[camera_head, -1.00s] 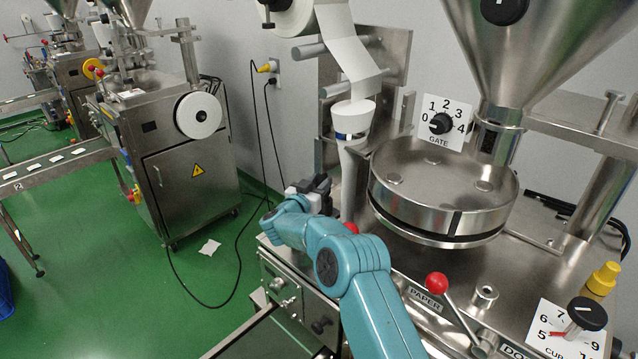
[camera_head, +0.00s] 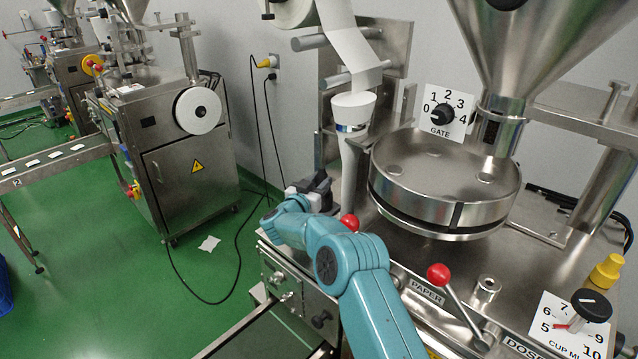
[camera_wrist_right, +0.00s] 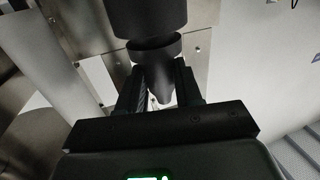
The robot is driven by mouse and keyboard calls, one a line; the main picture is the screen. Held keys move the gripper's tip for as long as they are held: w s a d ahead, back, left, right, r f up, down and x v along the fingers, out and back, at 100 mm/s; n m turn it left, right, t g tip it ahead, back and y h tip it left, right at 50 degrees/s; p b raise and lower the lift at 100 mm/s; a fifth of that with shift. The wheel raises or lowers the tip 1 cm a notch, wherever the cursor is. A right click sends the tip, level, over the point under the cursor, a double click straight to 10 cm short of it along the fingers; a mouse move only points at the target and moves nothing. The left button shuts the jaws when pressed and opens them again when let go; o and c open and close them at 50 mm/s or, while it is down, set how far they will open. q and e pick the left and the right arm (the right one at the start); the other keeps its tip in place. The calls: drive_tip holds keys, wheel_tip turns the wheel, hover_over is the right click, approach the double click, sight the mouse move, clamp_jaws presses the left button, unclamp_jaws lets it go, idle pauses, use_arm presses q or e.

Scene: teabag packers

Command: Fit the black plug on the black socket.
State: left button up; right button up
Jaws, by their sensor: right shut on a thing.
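My right gripper (camera_head: 322,180) shows in the head view at the end of the teal arm, beside the steel back plate of the near machine. In the right wrist view its two black fingers (camera_wrist_right: 158,92) are closed around the tapered end of the black plug (camera_wrist_right: 160,72). A black collar and a wider black cylinder (camera_wrist_right: 147,18) stand in line beyond the fingers. I cannot tell whether that cylinder is part of the plug or the black socket, so I cannot tell if they are joined. In the head view the plug is not clear at the gripper. My left gripper is out of view.
A steel drum (camera_head: 445,185) and a red-knobbed lever (camera_head: 439,274) stand right of my arm. A paper funnel (camera_head: 353,108) rises behind the gripper.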

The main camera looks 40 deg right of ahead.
drive_tip(key=shift+r+p, duration=1.3)
drive_tip(key=shift+r, duration=0.8)
drive_tip(key=shift+f+b, duration=1.55)
drive_tip(key=shift+f, duration=0.65)
drive_tip(key=o, duration=1.2)
drive_tip(key=shift+f, duration=0.1)
drive_tip(key=shift+s+a+f, duration=0.1)
drive_tip(key=shift+a, duration=0.05)
drive_tip(key=b+v, duration=0.1)
drive_tip(key=v, duration=0.4)
drive_tip(key=b+v, duration=0.1)
drive_tip(key=v, duration=0.4)
drive_tip(key=b+v, duration=0.1)
drive_tip(key=v, duration=0.5)
drive_tip(key=shift+r, duration=0.35)
